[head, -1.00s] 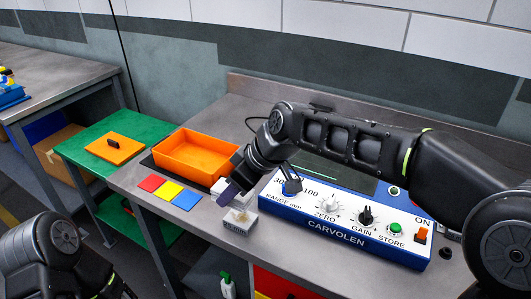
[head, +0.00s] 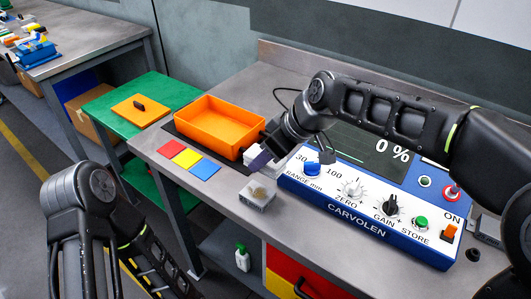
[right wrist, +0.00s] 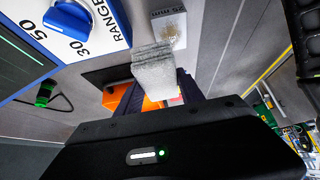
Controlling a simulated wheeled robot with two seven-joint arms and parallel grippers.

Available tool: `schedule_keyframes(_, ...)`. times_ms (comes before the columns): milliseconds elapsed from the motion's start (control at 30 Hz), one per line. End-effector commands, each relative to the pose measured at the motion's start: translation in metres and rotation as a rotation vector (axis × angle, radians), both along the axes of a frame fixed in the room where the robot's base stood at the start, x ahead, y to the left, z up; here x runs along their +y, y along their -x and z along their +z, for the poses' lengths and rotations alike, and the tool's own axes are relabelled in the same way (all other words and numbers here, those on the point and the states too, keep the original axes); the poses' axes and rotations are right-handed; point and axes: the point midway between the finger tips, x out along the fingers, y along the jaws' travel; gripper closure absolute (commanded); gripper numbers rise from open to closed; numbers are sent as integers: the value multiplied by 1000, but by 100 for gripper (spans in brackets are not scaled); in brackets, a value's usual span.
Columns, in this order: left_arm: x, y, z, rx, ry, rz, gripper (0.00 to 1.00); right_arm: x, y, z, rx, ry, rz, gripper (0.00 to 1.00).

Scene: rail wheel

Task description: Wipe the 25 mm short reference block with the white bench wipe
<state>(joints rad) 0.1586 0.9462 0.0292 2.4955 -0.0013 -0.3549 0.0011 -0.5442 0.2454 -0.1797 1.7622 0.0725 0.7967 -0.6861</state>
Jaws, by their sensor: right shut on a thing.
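The short reference block (head: 257,196) is a small pale grey block on the bench, in front of the meter's left end. Its top has a faint yellowish smear. In the right wrist view the block (right wrist: 168,20) shows its "25 mm" label. My right gripper (head: 264,163) is shut on the white bench wipe, above and just behind the block. The folded wipe (right wrist: 152,68) sticks out from the fingers in the right wrist view and hides part of the block's surroundings. I cannot tell whether wipe and block touch. My left arm is at lower left; its gripper is out of view.
The blue CARVOLEN meter (head: 370,205) stands right of the block. An orange tray (head: 212,142) is behind and left, with red, yellow and blue squares (head: 188,158) before it. A green table (head: 112,120) stands further left. The bench's front edge is close to the block.

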Motion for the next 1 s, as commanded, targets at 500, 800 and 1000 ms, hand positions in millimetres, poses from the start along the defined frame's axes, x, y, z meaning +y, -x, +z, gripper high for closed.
schedule_keyframes(500, 0, -1, -31, -2, 0, 1, 34, 0, 0, -42, -1, 0, -1, 95)
schedule_keyframes(800, 0, -1, -30, -2, 0, 1, 34, 0, 0, -42, -1, 0, -1, 95)
schedule_keyframes(1000, 0, -1, -30, -3, 0, 1, 34, 0, 0, -42, -1, 0, -1, 95)
